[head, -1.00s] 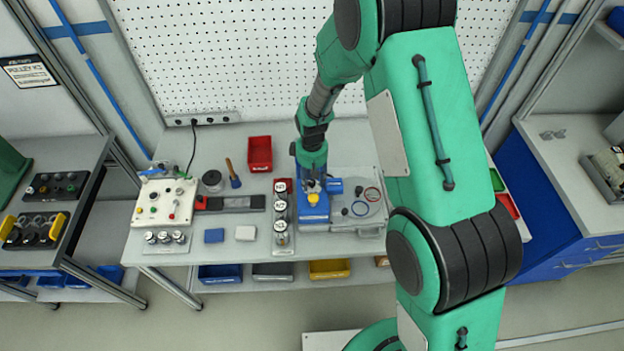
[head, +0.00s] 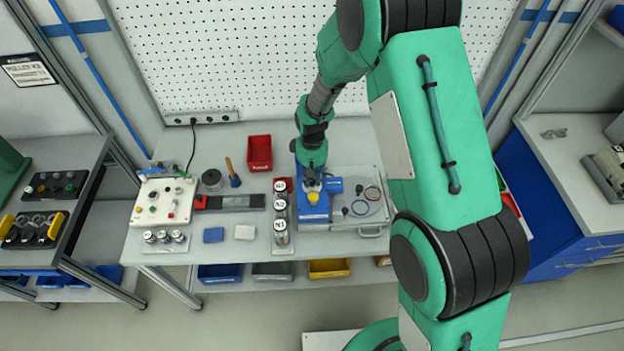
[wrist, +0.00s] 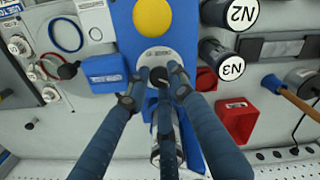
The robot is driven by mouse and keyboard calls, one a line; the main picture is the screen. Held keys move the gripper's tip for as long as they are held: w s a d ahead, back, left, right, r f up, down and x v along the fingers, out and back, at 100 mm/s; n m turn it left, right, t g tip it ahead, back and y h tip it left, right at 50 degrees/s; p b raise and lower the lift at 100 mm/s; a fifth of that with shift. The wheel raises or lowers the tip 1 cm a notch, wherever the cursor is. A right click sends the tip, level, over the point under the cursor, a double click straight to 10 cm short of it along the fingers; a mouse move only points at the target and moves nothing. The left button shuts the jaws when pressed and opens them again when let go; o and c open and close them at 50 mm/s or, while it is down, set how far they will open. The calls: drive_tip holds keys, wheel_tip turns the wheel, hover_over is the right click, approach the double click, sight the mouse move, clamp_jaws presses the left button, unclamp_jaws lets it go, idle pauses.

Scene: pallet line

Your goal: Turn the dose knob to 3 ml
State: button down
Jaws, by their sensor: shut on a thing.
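The blue dosing device (head: 316,214) stands on the bench, and its blue body fills the middle of the wrist view (wrist: 127,30). A yellow round button (wrist: 152,15) sits on it, with a pale round plate (wrist: 146,58) beside it that carries small print too fine to read. The dose knob (wrist: 158,74) is a small dark piece at this plate, partly hidden by my fingers. My gripper (wrist: 160,82) is shut on the knob, its dark fingers close around it. The knob's setting cannot be read. In the head view my gripper (head: 312,178) is over the device.
Bottles labelled N2 (wrist: 238,14) and N3 (wrist: 226,66) stand close beside the device. A red bin (head: 259,152) is behind. A grey tray (head: 372,225) with rings lies to the right in the head view.

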sight(312, 181)
drive_tip(key=m+b, duration=0.1)
drive_tip(key=m, duration=0.2)
drive_tip(key=m+b, duration=0.1)
drive_tip(key=m, duration=0.4)
drive_tip(key=shift+b, duration=0.35)
drive_tip(key=m+b, duration=0.1)
drive_tip(key=m, duration=0.3)
drive_tip(key=shift+m+b, duration=0.35)
drive_tip(key=shift+m, duration=1.75)
drive_tip(key=c, duration=1.5)
unclamp_jaws()
drive_tip(key=shift+r, duration=0.1)
drive_tip(key=shift+r, duration=5.95)
